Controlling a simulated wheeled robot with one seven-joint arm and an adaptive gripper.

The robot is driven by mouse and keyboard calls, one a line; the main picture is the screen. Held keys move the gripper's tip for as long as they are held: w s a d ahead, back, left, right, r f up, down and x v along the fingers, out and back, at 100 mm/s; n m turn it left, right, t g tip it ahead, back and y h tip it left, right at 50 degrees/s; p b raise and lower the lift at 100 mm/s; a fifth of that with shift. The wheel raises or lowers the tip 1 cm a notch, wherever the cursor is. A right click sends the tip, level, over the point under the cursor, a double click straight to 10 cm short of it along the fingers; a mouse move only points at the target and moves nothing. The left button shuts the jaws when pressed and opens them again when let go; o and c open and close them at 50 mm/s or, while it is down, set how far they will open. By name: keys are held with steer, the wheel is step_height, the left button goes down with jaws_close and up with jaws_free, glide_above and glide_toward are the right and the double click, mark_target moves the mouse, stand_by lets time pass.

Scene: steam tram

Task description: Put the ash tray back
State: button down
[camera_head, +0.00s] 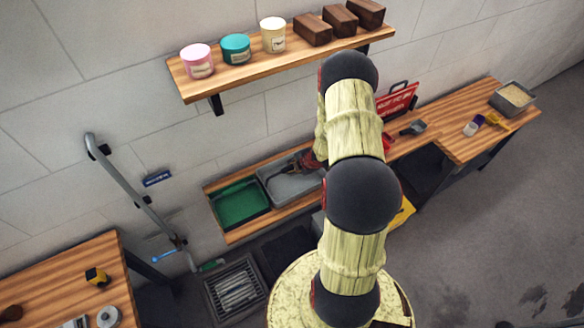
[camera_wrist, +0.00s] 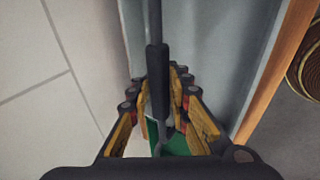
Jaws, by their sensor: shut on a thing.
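A grey tray (camera_head: 294,187), which appears to be the ash tray, sits on a low wooden shelf against the wall, right beside a green tray (camera_head: 241,203). My gripper (camera_head: 307,160) is at the grey tray's back right, partly hidden by my arm. In the wrist view my gripper (camera_wrist: 158,88) is shut around the thick part of a dark bar (camera_wrist: 157,70), which looks like a handle. Grey tray surface (camera_wrist: 215,45) shows around the bar, and some green (camera_wrist: 176,146) shows between the fingers. Whether the tray is lifted off the shelf, I cannot tell.
A wall shelf (camera_head: 285,55) with jars and brown blocks hangs above. A wooden bench (camera_head: 455,130) with a filled bin (camera_head: 513,98) is at right. Another bench (camera_head: 60,275) is at lower left. A slotted grate (camera_head: 236,290) lies below the low shelf.

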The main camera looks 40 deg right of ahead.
steer(key=c, duration=1.6)
jaws_free()
steer(key=shift+s, duration=0.1)
steer(key=shift+c, duration=0.2)
steer(key=shift+r, duration=0.1)
